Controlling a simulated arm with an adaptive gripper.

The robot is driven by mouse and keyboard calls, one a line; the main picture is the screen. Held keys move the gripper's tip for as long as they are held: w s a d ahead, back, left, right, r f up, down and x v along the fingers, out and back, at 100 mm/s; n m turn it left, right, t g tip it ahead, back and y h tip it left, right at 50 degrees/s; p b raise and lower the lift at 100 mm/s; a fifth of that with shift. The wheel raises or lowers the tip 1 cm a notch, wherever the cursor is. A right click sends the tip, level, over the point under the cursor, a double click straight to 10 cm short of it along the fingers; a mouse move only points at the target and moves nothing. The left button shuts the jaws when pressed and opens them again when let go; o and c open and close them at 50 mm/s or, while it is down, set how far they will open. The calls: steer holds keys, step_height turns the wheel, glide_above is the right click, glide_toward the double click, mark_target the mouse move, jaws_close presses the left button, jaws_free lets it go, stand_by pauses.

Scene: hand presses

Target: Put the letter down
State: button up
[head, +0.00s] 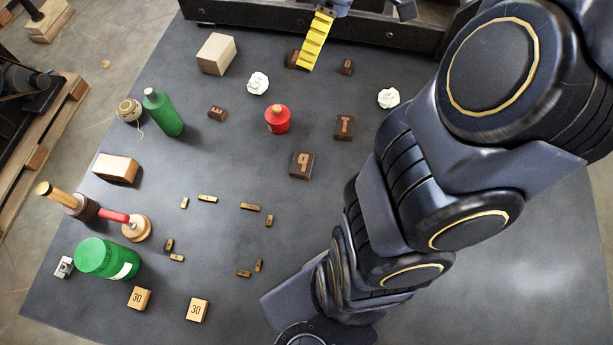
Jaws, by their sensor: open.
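My gripper (306,62) shows at the top edge with one yellow ribbed finger pointing down; its other finger is hidden or out of frame, and it is open. A dark wooden letter block (292,59) lies on the mat right beside and partly behind that finger. Its letter cannot be read, and I cannot tell whether the finger touches it. Other letter blocks lie apart on the mat: a small block (346,66) to the right, a T block (343,127), a P-like block (301,165) and an E-like block (217,114).
A beige box (216,54), green bottle (163,113), red container (277,119) and crumpled white balls (258,83) stand around the mat (230,310). Small brass pieces (250,207) lie centre left. My arm covers the right side.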

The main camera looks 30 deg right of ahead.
steer(key=s+a+r+m+g+h, duration=0.1)
steer(key=s+a+r+m+h, duration=0.1)
steer(key=s+a, duration=0.55)
steer(key=s+a+f+m+h, duration=0.1)
steer(key=s+a+m, duration=0.1)
steer(key=s, duration=0.3)
steer(key=s+a+m+g+h, duration=0.1)
steer(key=s+a+m, duration=0.2)
steer(key=s+m, duration=0.1)
steer(key=shift+s+a+f, duration=0.3)
steer(key=shift+s+f, duration=0.1)
steer(key=shift+s, duration=0.15)
steer(key=o, duration=0.6)
steer(key=shift+w, duration=0.15)
steer(key=w+d+r+n+t, duration=0.1)
steer(key=w+d+r+n, duration=0.1)
steer(key=w+d+n, duration=0.45)
steer(key=w+d+r+n+t, duration=0.1)
steer(key=w+d+r+n, duration=0.15)
steer(key=w, duration=0.65)
steer(key=f, duration=1)
steer(key=shift+d+f, duration=0.25)
steer(key=shift+d, duration=0.05)
